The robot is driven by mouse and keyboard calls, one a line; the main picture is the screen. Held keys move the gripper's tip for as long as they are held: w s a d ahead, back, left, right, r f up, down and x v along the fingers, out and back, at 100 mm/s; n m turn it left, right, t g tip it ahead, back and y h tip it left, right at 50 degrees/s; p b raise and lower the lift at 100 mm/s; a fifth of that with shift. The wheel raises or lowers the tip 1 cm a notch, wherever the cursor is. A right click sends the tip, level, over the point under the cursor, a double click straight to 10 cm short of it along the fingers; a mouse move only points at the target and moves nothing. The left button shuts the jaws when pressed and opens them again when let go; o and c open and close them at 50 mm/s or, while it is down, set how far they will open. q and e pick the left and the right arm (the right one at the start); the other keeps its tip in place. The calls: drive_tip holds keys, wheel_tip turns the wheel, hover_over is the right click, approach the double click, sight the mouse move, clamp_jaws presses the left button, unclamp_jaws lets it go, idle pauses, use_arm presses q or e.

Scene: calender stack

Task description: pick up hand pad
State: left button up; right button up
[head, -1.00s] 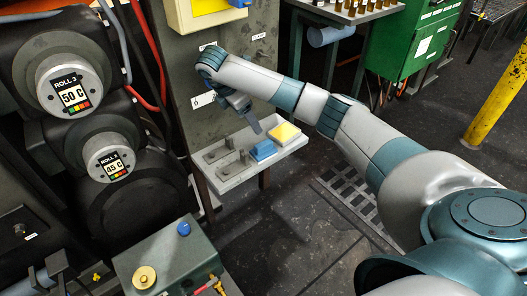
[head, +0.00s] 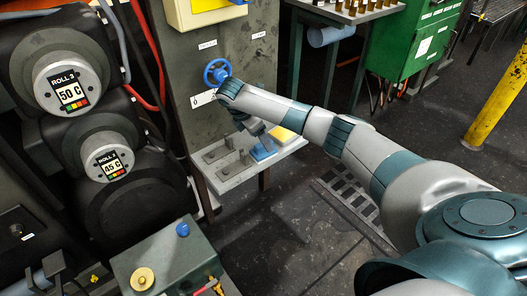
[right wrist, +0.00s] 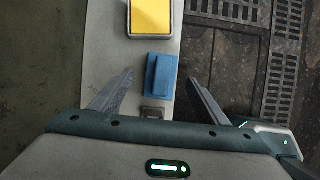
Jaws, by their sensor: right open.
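A blue block with a raised grip, which looks like the hand pad (right wrist: 161,80), lies on a narrow grey shelf (right wrist: 105,40). In the head view the blue pad (head: 264,154) is partly hidden by my right gripper (head: 258,141), which is just above or beside it. In the right wrist view my right gripper (right wrist: 160,77) is open, with one finger on each side of the pad. A gap shows between each finger and the pad. I cannot tell whether the fingertips are down at pad height. My left gripper is not in view.
A yellow pad in a pale tray (right wrist: 151,18) sits beside the blue pad, and small grey blocks (head: 230,159) stand at the shelf's other end. A grey panel with a blue handwheel (head: 217,72) rises behind. Large rolls (head: 70,85) stand at left.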

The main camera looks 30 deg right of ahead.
sight(264, 149)
drive_tip(key=shift+x, duration=2.6)
drive_tip(key=shift+s+a, duration=0.2)
drive_tip(key=c, duration=1.2)
